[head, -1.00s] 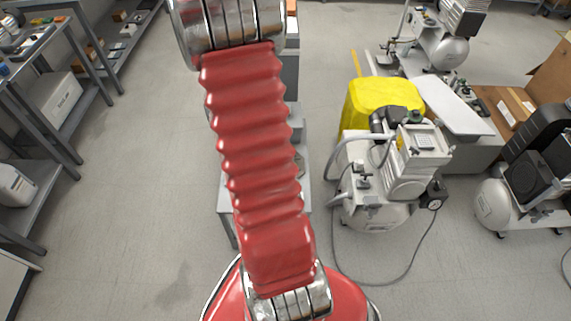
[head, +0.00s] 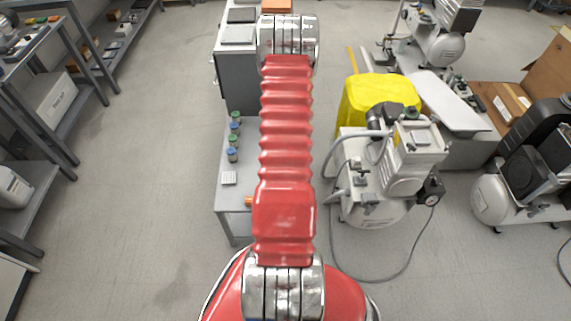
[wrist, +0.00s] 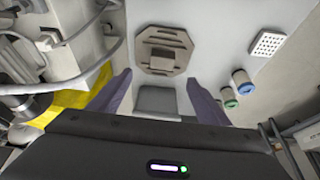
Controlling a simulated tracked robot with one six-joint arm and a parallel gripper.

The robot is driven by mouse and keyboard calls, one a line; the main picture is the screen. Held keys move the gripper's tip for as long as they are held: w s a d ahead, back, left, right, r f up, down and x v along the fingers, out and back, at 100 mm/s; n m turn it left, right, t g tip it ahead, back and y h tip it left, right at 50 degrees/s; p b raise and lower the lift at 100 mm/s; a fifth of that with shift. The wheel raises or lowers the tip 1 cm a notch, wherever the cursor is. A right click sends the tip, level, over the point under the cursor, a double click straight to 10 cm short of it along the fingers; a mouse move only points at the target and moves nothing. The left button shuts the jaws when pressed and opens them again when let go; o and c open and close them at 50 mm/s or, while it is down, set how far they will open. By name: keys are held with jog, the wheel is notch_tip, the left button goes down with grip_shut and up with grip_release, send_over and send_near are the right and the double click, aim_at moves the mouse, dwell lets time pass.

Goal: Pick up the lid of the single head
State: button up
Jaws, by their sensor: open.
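In the wrist view, a beige-grey octagonal plate with a raised block at its middle (wrist: 164,50) lies flat on a light grey table top (wrist: 222,30); it looks like the lid. My gripper (wrist: 159,78) is open, its two purple-grey fingers apart and empty. In the picture the plate lies just beyond the fingertips, and I see no contact. In the head view my red arm covers part of the table (head: 232,200), and neither the plate nor my gripper shows. A compressor with a pale, blocky head (head: 415,145) stands right of the arm.
Small jars with green and blue tops (head: 234,128) and a white gridded pad (head: 229,178) are on the table. A yellow cover (head: 378,92) and a looped hose (head: 405,265) are by the compressor. A grey cabinet (head: 238,80) stands behind. Open floor (head: 150,150) lies left.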

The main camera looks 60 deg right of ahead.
jog(key=shift+x, duration=4.3)
jog(key=shift+w+x, duration=0.2)
jog(key=shift+x, duration=2.4)
jog(key=shift+r, duration=0.1)
jog(key=shift+c, duration=0.4)
jog(key=c, duration=1.6)
